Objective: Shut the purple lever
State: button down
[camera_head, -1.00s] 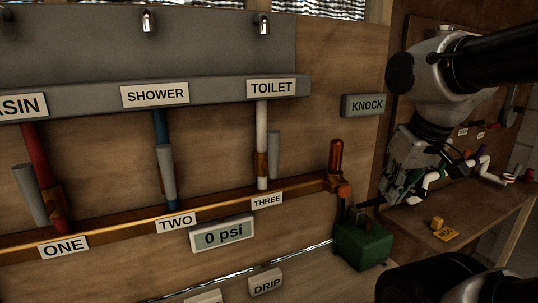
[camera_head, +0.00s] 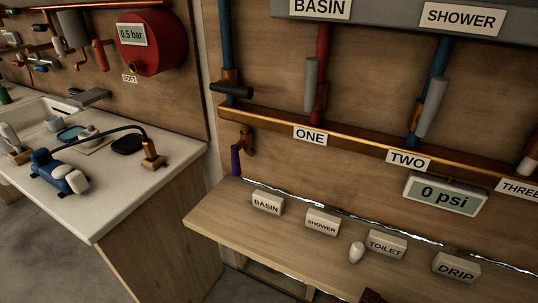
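The purple lever (camera_head: 236,160) hangs down from a brass valve fitting (camera_head: 246,139) at the left end of the brass manifold pipe (camera_head: 280,127). It sits just below the pipe and left of the label ONE. It points roughly downward, slightly tilted. My gripper is not in view now, so nothing is seen touching the lever.
A wooden shelf (camera_head: 213,217) below holds signs BASIN, SHOWER, TOILET and DRIP and a small white object (camera_head: 356,252). A dark-handled valve (camera_head: 231,90) sits above the lever. A counter (camera_head: 105,214) with a blue-and-white pump (camera_head: 60,172) stands at left. A red tank (camera_head: 160,43) hangs behind.

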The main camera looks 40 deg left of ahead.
aim_at(234, 149)
jog(key=u, duration=1.75)
jog(key=k+j+u, duration=0.15)
jog(key=j, duration=0.2)
jog(key=j+u, duration=0.15)
jog(key=j, duration=0.15)
